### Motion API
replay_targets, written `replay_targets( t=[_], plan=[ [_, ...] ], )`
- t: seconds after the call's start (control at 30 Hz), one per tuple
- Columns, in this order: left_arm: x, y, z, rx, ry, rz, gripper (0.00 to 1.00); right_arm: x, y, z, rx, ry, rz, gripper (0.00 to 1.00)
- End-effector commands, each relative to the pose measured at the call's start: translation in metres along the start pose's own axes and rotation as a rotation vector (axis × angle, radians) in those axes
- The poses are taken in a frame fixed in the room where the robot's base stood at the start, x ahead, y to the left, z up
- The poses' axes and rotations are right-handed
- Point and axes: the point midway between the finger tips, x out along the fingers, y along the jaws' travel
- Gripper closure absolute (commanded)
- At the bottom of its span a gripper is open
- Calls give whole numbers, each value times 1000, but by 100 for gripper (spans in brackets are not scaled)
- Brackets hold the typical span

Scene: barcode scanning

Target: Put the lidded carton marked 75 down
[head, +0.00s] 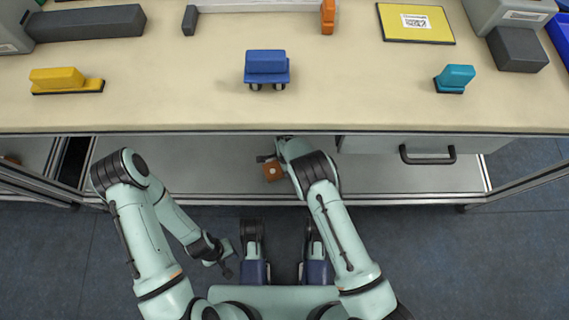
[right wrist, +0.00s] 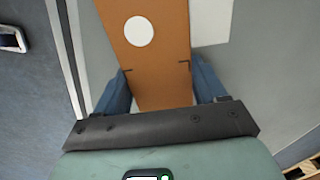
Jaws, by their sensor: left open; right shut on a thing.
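In the right wrist view the carton (right wrist: 160,75) fills the space between the blue fingers, with a white round label facing the camera. No number 75 is readable. My right gripper (right wrist: 163,88) is shut on it; in the head view this gripper (head: 270,158) is partly hidden under the table edge. I cannot tell whether the carton touches the shelf. My left gripper (head: 227,264) is open and empty, low in front of the bench.
The lower shelf (head: 400,180) has bare room right of the carton. A drawer with a dark handle (head: 428,160) hangs above its right part. On the tabletop (head: 180,105) stand a yellow item (head: 60,78), a blue one (head: 266,64), a teal one (head: 456,76) and a yellow panel (head: 405,34).

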Motion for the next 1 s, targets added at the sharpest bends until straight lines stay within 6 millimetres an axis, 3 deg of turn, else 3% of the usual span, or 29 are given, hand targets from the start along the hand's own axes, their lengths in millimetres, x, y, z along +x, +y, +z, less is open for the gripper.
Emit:
replay_targets(
  t=[0.57,0.6,0.7,1.0],
  plan=[
    [0,0,0,1,1,1,57,11,0,0,1,0,0,64],
    [0,0,0,1,1,1,57,12,0,0,0,0,0,26],
    [0,0,0,1,1,1,57,11,0,0,0,0,0,0],
    [-2,3,-3,4,12,5,57,4,0,0,1,0,0,0]
  ],
)
